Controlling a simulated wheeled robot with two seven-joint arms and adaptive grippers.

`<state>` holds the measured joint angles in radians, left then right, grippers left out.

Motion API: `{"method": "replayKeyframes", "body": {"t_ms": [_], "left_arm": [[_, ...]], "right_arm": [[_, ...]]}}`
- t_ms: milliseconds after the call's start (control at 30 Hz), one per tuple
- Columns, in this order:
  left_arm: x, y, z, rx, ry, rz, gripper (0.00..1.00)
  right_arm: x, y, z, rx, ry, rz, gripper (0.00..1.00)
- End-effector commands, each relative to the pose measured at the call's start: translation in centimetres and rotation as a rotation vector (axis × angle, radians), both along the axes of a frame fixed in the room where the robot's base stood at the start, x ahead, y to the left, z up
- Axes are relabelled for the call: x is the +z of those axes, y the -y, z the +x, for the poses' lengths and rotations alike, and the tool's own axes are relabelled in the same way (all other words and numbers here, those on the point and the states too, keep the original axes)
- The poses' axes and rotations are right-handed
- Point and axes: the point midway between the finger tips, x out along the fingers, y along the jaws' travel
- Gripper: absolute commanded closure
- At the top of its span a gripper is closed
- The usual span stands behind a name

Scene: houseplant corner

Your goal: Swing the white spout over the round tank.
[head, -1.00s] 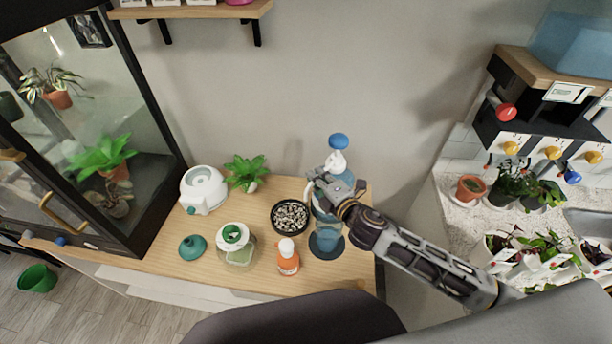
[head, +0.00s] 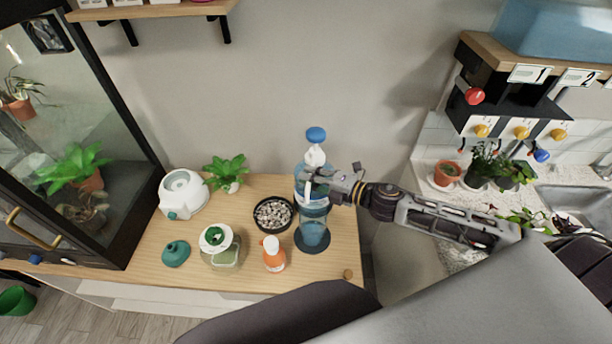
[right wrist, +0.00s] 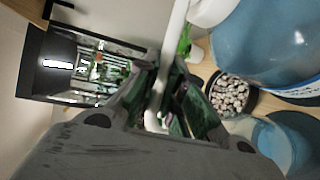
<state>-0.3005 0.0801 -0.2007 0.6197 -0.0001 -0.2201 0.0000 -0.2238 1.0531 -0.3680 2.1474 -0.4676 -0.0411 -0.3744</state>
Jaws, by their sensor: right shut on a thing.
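The white spout (head: 308,186) hangs down from the white neck under a blue cap on a tall blue bottle. My right gripper (head: 325,187) is at the front right of the bottle, shut on the spout. In the right wrist view the spout (right wrist: 174,45) runs down between the two fingers (right wrist: 160,105), and its curved end shows below them. A round, clear blue tank (head: 312,236) stands on a dark round base below the bottle; it also shows in the right wrist view (right wrist: 266,136). I cannot tell whether the spout's end is over it. My left gripper is not in view.
A black bowl of pebbles (head: 273,213) stands close left of the tank. An orange bottle (head: 273,255), a lidded jar (head: 222,248), a green funnel-like piece (head: 176,254) and a white device (head: 182,194) stand on the wooden table. A glass cabinet (head: 85,140) bounds the left.

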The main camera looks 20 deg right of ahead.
Motion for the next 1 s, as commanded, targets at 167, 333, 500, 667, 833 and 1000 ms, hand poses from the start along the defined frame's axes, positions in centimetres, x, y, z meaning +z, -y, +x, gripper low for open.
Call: {"method": "replayKeyframes", "body": {"t_ms": [167,333,500,667,833,1000], "left_arm": [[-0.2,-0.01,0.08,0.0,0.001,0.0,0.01],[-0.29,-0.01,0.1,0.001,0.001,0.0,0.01],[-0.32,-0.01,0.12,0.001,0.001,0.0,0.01],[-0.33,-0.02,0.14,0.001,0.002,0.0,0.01],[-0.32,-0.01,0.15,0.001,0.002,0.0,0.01],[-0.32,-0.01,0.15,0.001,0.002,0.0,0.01]], "right_arm": [[-0.56,0.81,-0.37,0.064,-0.009,-0.004,1.0],[-0.52,1.2,-0.58,0.11,-0.009,-0.003,1.0],[-0.41,1.38,-0.71,0.135,-0.008,-0.002,1.0],[-0.35,1.4,-0.78,0.146,-0.007,-0.002,1.0],[-0.33,1.38,-0.79,0.146,-0.007,-0.001,1.0],[-0.31,1.37,-0.78,0.146,-0.006,-0.002,0.84]]}}
